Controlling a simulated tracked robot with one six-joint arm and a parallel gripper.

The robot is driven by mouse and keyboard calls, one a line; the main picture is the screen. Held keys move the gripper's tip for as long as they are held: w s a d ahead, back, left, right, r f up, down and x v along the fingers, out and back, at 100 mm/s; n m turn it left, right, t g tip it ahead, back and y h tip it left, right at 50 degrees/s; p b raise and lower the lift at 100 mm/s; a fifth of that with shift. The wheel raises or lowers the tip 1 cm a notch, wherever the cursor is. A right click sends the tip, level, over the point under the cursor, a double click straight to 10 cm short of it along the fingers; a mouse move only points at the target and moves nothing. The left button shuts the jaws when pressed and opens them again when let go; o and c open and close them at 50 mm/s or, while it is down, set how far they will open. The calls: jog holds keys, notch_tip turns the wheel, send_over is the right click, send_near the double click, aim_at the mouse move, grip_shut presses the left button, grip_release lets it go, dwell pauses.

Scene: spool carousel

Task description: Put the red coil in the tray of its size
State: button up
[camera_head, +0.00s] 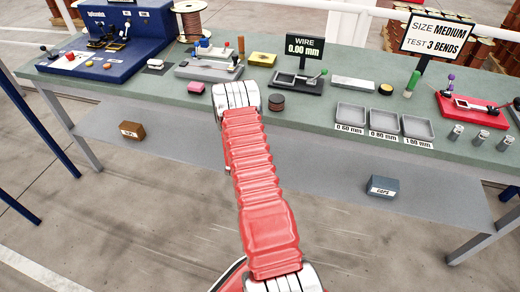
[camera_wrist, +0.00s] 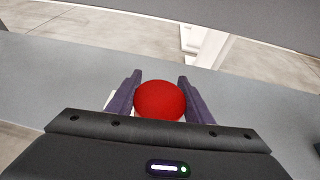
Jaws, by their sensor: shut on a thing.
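A red round thing, which I take to be the red coil (camera_wrist: 159,99), sits between the two dark fingers of my gripper (camera_wrist: 158,77) in the wrist view. The gripper is shut on it. In the head view my arm hides the fingers and the coil. Three grey trays stand side by side on the green bench in the head view: the 0.60 mm tray (camera_head: 350,113), the 0.80 mm tray (camera_head: 383,120) and the 1.00 mm tray (camera_head: 418,128). All three look empty. They are to the right of my arm.
A gauge (camera_head: 298,84) stands under a display (camera_head: 305,45) reading WIRE 0.00 mm. A dark coil (camera_head: 277,103) lies near my wrist. A sign (camera_head: 437,36) reads SIZE MEDIUM, TEST 3 BENDS. Metal cylinders (camera_head: 454,133) stand right of the trays. A blue machine (camera_head: 118,35) is far left.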

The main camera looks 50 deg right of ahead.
jog(key=s+d+f+m+g, duration=0.1)
jog(key=s+d+f, duration=0.2)
jog(key=d, duration=0.3)
jog(key=s+d+f+m+g+h, duration=0.1)
jog(key=s+d+f, duration=0.25)
jog(key=d, duration=0.25)
jog(key=s+d+f+m+g, duration=0.1)
jog(key=s+d+f, duration=0.1)
jog(key=d+f, duration=0.3)
notch_tip(320, 180, up, 2)
send_over(294, 151)
jog(key=shift+w+d+r, duration=0.1)
jog(key=shift+r, duration=0.05)
jog(key=shift+f, duration=3.15)
jog(key=shift+f, duration=0.1)
jog(key=shift+f, duration=1.75)
jog(key=shift+f, duration=0.1)
